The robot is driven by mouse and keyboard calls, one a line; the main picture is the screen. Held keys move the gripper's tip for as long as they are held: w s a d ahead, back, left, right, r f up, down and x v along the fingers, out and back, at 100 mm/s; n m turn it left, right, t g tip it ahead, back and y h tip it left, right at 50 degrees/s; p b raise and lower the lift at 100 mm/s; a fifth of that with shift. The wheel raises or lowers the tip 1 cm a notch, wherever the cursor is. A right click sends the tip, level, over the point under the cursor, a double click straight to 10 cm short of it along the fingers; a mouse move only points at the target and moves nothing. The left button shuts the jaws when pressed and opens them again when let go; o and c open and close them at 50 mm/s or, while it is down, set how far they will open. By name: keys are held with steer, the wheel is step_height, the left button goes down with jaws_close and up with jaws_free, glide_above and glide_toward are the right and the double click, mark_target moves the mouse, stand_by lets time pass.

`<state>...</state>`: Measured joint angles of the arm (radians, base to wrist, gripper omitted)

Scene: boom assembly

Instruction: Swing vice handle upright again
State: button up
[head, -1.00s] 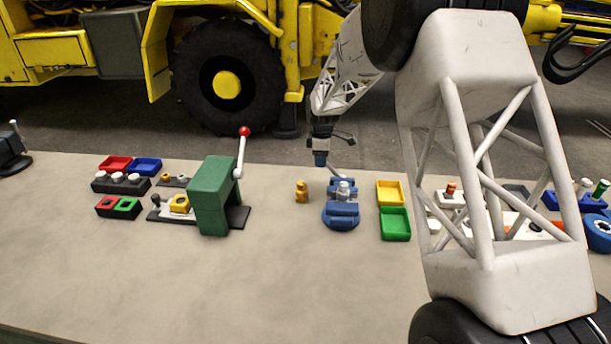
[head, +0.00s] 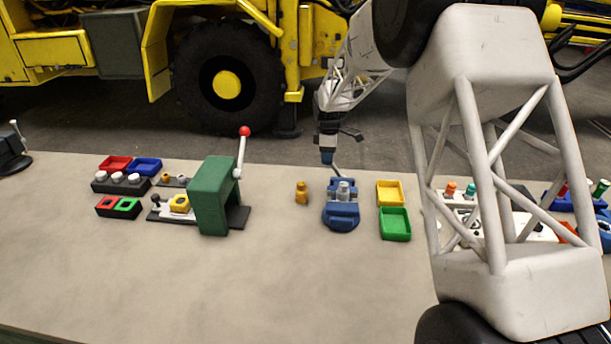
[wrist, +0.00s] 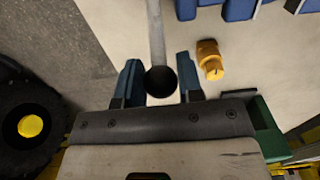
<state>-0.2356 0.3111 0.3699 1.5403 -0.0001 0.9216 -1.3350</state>
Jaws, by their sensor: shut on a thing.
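The blue vice (head: 342,217) stands on the bench with a light grey cylindrical piece (head: 343,190) in its jaws. Its thin grey handle (head: 337,170) rises from the back of the vice, tilted a little to the left. My gripper (head: 327,158) is at the handle's upper end, above and behind the vice. In the wrist view the handle's black ball end (wrist: 160,82) sits between the two blue fingers, and my gripper (wrist: 160,84) is shut on it. Part of the vice (wrist: 240,8) shows at the top edge there.
A brass part (head: 301,192) stands left of the vice, with a green press (head: 212,195) farther left. Yellow (head: 390,192) and green (head: 395,224) trays lie to the right. My arm hides part of the bench's right side. The front of the bench is clear.

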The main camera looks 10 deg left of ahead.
steer(key=shift+d+r, duration=0.15)
steer(key=shift+r, duration=0.05)
steer(key=shift+d+r, duration=0.4)
steer(key=shift+d, duration=0.45)
steer(key=o, duration=0.5)
steer(key=shift+c, duration=0.2)
steer(key=shift+a+f, duration=0.25)
steer(key=shift+a, duration=0.05)
steer(key=shift+c, duration=0.2)
steer(key=c, duration=0.4)
